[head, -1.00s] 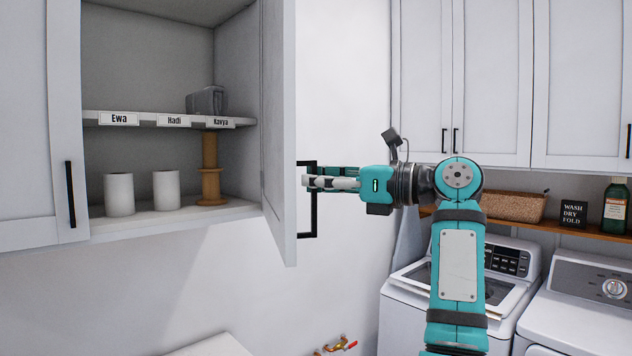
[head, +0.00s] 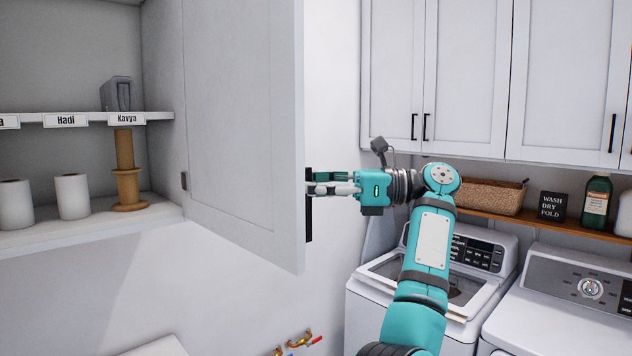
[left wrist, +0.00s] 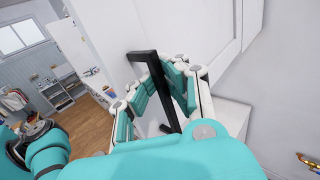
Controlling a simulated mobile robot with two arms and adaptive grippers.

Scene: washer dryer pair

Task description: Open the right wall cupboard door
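The right wall cupboard door (head: 228,120) stands open, its inner face showing in the head view. Its black bar handle (head: 309,222) is on the outer face near the free edge. My left gripper (head: 318,186) is at the handle from the right, with its fingers around the bar. In the left wrist view the black handle (left wrist: 146,62) passes between the finger pads of the left gripper (left wrist: 165,95), which look closed on it. The finger contact is partly hidden. My right gripper is in neither view.
The open cupboard holds white rolls (head: 73,196), a wooden spool stand (head: 128,185) and a grey object (head: 117,94) on a labelled shelf (head: 88,118). A washer (head: 362,300), a dryer (head: 555,325) and closed cupboards (head: 470,70) are at right.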

